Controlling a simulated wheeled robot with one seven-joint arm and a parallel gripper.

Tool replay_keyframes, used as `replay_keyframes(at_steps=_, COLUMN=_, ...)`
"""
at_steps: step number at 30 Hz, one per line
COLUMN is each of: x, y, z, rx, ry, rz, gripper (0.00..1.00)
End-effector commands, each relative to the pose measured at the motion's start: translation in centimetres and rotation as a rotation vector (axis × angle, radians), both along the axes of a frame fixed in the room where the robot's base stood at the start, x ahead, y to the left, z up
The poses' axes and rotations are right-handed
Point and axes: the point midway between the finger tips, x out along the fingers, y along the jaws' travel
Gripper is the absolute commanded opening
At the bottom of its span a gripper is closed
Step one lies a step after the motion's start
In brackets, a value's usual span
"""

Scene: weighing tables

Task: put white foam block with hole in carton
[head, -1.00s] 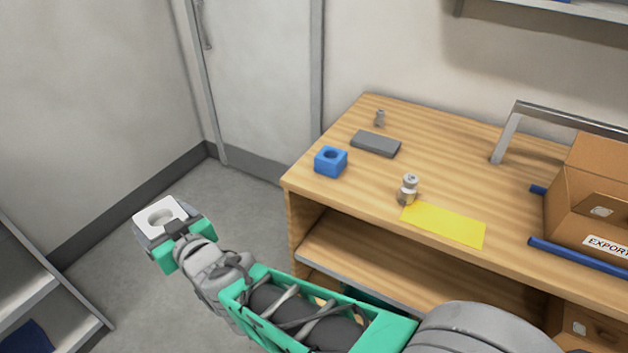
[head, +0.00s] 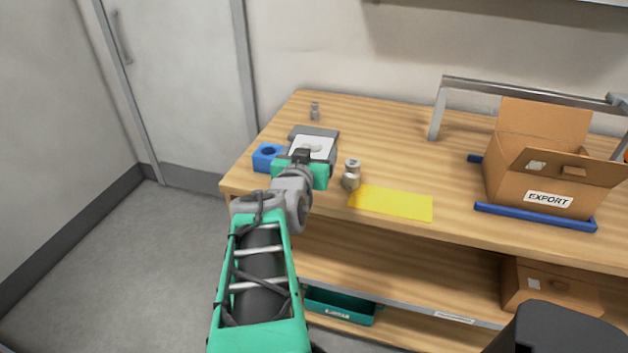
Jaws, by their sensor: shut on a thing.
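My gripper (head: 312,152) is shut on the white foam block (head: 311,146) and holds it above the left part of the wooden table, by the blue block. My gripper partly covers the white block, and its hole is hardly visible now. The block is well to the left of the carton.
A blue block with a hole (head: 266,157), a metal weight (head: 351,174), a smaller weight (head: 315,111) and a yellow sheet (head: 392,203) are on the table. Blue rails (head: 535,218) flank the carton. A metal frame (head: 437,112) stands behind it.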

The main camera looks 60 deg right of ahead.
Motion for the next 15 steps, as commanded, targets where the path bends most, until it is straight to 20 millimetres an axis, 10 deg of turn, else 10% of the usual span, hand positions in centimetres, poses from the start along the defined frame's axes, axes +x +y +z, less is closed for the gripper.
replay_keyframes(at_steps=5, x=-3.6, y=-1.5, z=0.1, rx=-0.001, ry=-0.004, rz=-0.093, gripper=0.42)
replay_keyframes(at_steps=15, x=-3.4, y=-1.8, z=-0.1, rx=0.0, ry=-0.003, rz=-0.097, gripper=0.42)
